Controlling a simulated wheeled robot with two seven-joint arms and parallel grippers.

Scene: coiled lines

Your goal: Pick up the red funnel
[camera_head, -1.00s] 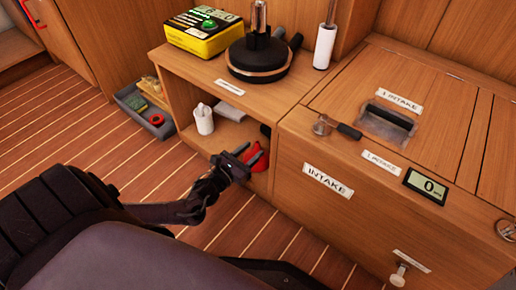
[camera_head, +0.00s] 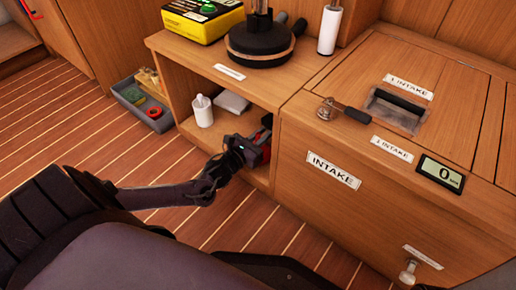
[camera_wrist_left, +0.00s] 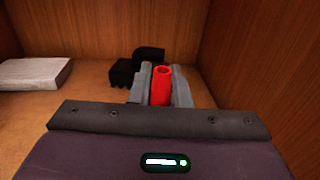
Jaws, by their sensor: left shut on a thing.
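The red funnel (camera_wrist_left: 161,86) stands between the fingers of my left gripper (camera_wrist_left: 160,88) in the left wrist view, its tube pointing up. In the head view the funnel (camera_head: 266,152) shows only as a bit of red behind my left gripper (camera_head: 256,150), at the right end of the open shelf. The left gripper is shut on the funnel. The fingers and palm hide its lower part, and I cannot tell whether it touches the shelf. My right gripper is not in view.
On the shelf (camera_head: 205,140) are a white bottle (camera_head: 203,111), a grey-white block (camera_head: 232,103) and a black fitting (camera_wrist_left: 135,68) just behind the funnel. A wooden wall (camera_wrist_left: 250,60) is close on the right. A grey tray (camera_head: 143,108) lies on the floor.

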